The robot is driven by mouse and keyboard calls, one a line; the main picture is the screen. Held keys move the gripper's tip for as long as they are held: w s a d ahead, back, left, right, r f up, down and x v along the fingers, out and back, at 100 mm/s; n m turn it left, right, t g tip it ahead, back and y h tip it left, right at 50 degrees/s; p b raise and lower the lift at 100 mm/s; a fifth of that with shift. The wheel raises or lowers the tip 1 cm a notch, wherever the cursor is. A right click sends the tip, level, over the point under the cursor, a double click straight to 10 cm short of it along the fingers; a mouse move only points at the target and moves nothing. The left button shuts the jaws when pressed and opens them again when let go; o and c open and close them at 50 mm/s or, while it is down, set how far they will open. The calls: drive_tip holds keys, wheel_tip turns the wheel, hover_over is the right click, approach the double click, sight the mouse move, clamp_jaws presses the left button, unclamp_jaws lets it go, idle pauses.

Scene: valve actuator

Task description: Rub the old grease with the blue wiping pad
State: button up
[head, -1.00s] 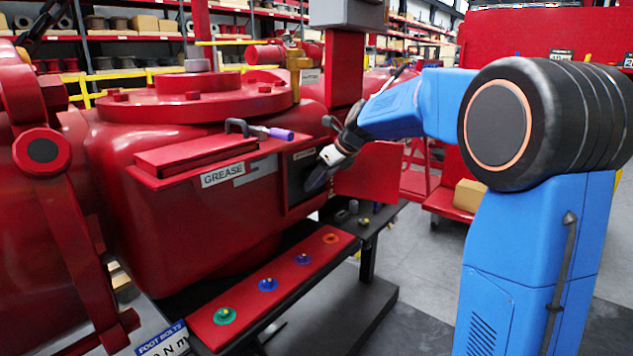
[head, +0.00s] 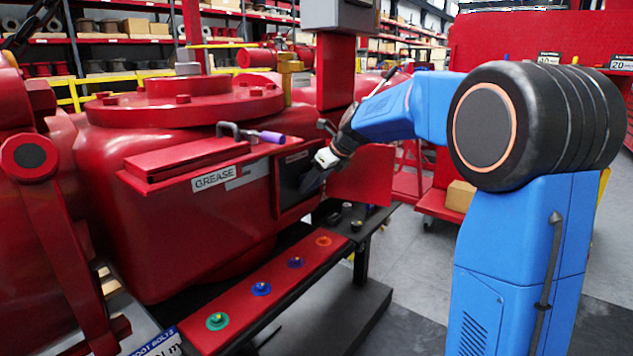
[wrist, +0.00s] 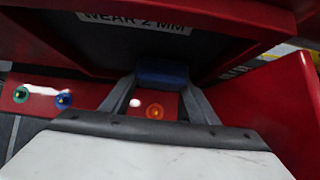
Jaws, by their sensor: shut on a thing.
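The blue wiping pad (wrist: 162,73) is dark blue and sits between the two fingers of my gripper (wrist: 161,88) in the wrist view. My gripper is shut on it. In the head view my gripper (head: 313,180) reaches into the mouth of a dark recess (head: 290,183) in the red valve housing, right of the GREASE label (head: 214,178). The pad cannot be made out there. In the wrist view the pad lies at the dark recess opening; whether it touches a surface I cannot tell. I cannot make out the old grease in either view.
A red open door (head: 362,178) stands right of the recess. A red shelf below carries green (head: 217,321), blue (head: 261,289) and orange (head: 323,241) fittings. A purple-ended tool (head: 268,137) lies on the housing above. Grey floor is open at the right.

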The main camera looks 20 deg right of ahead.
drive_tip(key=shift+s+a, duration=0.45)
drive_tip(key=shift+a, duration=0.3)
drive_tip(key=shift+s+a, duration=0.5)
drive_tip(key=shift+a, duration=0.25)
drive_tip(key=shift+s+a, duration=0.45)
drive_tip(key=shift+a, duration=0.3)
drive_tip(key=shift+s+d, duration=0.9)
drive_tip(key=shift+s, duration=0.3)
drive_tip(key=shift+s+d, duration=0.85)
drive_tip(key=shift+s, duration=0.35)
drive_tip(key=shift+s+d, duration=0.9)
drive_tip(key=shift+s, duration=0.3)
